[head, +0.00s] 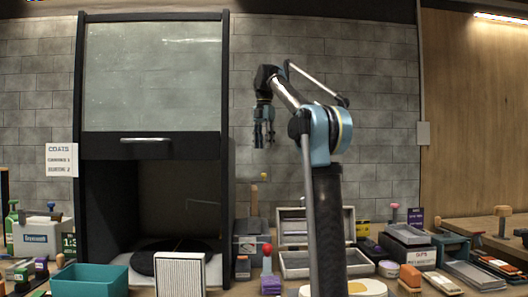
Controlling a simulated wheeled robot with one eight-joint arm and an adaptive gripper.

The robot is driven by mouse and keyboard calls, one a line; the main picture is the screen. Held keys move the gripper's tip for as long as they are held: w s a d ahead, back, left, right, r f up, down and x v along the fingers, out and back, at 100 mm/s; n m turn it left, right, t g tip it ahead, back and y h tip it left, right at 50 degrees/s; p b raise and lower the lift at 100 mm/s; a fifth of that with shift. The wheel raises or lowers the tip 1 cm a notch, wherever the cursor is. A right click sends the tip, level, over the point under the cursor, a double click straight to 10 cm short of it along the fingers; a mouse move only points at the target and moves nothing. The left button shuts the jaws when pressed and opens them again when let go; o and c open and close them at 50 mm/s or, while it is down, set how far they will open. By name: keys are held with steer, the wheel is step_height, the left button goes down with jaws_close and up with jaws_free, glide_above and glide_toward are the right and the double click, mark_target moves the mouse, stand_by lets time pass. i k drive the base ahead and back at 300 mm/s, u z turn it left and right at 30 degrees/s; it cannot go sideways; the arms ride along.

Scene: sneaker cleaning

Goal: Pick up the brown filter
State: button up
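A pleated, filter-like panel (181,276) with a pale frame stands upright at the front, before the black cabinet. Its face looks whitish rather than clearly brown, and its lower edge is cut off by the picture. I cannot tell whether it is the brown filter. My gripper (264,142) hangs fingers down in the air before the grey brick wall, above and to the right of the panel and far from it. Its fingers are apart, with nothing visible between them.
The black cabinet (150,215) has its glass front raised and a dark disc (160,262) inside. A teal bin (90,280) stands at left.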

mark_target(253, 189)
steer(key=k, duration=1)
